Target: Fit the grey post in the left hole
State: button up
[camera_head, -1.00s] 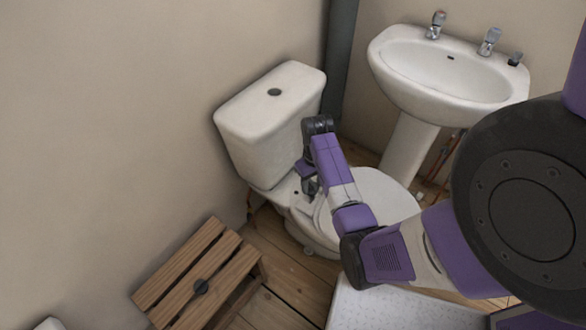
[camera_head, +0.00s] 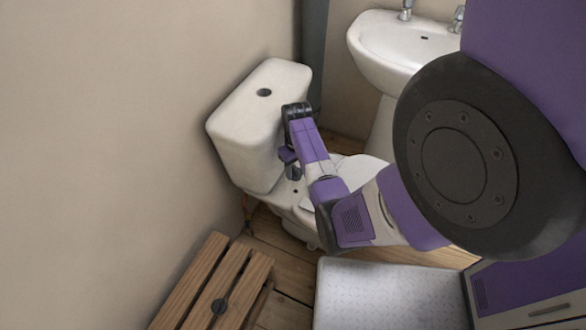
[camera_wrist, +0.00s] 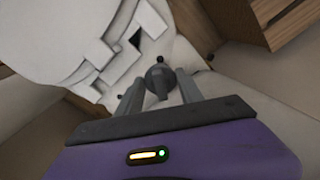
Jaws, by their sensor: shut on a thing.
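My gripper (camera_wrist: 159,90) is shut on a grey post (camera_wrist: 158,75), whose rounded end shows between the fingers in the wrist view. In the head view my gripper (camera_head: 292,171) hangs over the rear rim of the toilet bowl, in front of the cistern. Two small dark holes show on the white rim in the wrist view. One hole (camera_wrist: 209,57) is on the side toward the wooden bench, the left side in the head view; the other hole (camera_wrist: 120,97) is on the opposite side. A hole (camera_head: 295,190) also shows just below the gripper in the head view. The post appears apart from both.
The cistern (camera_head: 255,115) stands close behind the gripper. The white seat (camera_head: 357,170) lies beside it. A basin (camera_head: 390,45) and a white tray (camera_head: 385,297) are at right.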

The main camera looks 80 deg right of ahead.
aim_at(296, 180)
jog(key=shift+f+b, duration=3.4)
jog(key=shift+b, duration=0.2)
jog(key=shift+f+b, duration=0.3)
jog(key=shift+f, duration=0.9)
jog(key=shift+f, duration=0.1)
jog(key=o, duration=1.5)
notch_tip(296, 180, up, 8)
jog(key=p, duration=0.3)
jog(key=shift+f, duration=0.1)
